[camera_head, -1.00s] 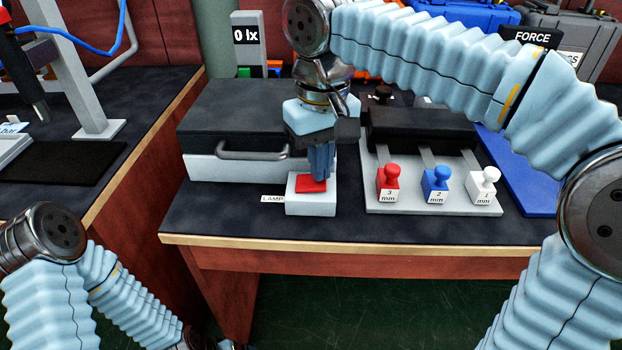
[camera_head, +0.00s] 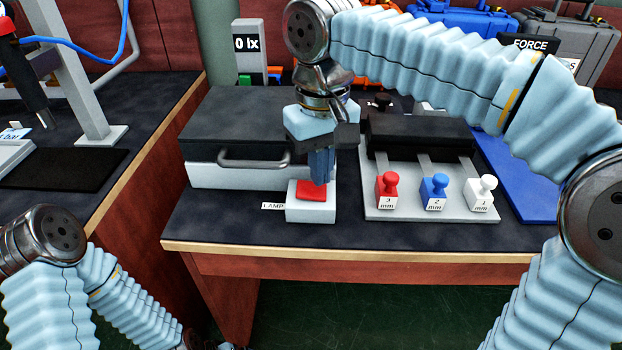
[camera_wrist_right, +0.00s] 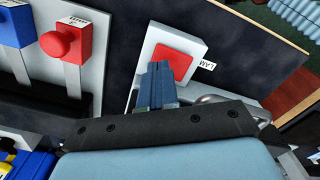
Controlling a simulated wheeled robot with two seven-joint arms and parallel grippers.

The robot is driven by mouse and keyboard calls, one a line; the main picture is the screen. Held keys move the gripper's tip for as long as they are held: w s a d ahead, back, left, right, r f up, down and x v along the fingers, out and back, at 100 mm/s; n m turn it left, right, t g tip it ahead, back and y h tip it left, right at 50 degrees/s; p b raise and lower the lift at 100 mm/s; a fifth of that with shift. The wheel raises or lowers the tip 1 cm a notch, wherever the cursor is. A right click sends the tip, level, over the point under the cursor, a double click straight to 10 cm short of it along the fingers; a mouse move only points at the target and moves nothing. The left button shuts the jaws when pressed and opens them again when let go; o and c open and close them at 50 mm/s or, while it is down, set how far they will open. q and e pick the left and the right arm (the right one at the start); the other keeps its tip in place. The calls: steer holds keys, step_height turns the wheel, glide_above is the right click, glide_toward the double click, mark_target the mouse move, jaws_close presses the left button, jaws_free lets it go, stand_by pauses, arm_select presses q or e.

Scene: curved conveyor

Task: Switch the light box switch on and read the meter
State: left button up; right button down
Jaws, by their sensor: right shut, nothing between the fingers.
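The lamp switch is a red rocker (camera_head: 310,191) on a white block (camera_head: 311,213), beside a "LAMP" label (camera_head: 273,206). The light box (camera_head: 235,172), white with a dark lid and a grey handle, stands behind it, lid down. The meter (camera_head: 247,44) at the back reads "0 lx". My right gripper (camera_head: 321,182) is shut and empty, pointing down at the rocker's back right part. In the right wrist view its fingertips (camera_wrist_right: 160,68) overlap the edge of the red rocker (camera_wrist_right: 171,60); I cannot tell whether they touch. My left gripper is out of view.
Right of the switch, a grey plate (camera_head: 400,212) carries red (camera_head: 388,189), blue (camera_head: 434,190) and white (camera_head: 481,192) knobbed blocks marked in mm. A black block (camera_head: 420,128) lies behind them. The table front is clear. Another bench stands at left.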

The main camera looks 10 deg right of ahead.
mark_target(320, 190)
step_height(320, 190, up, 4)
steer(key=p, duration=0.2)
steer(key=shift+f+p, duration=0.2)
steer(key=shift+p, duration=0.2)
steer(key=shift+r, duration=0.85)
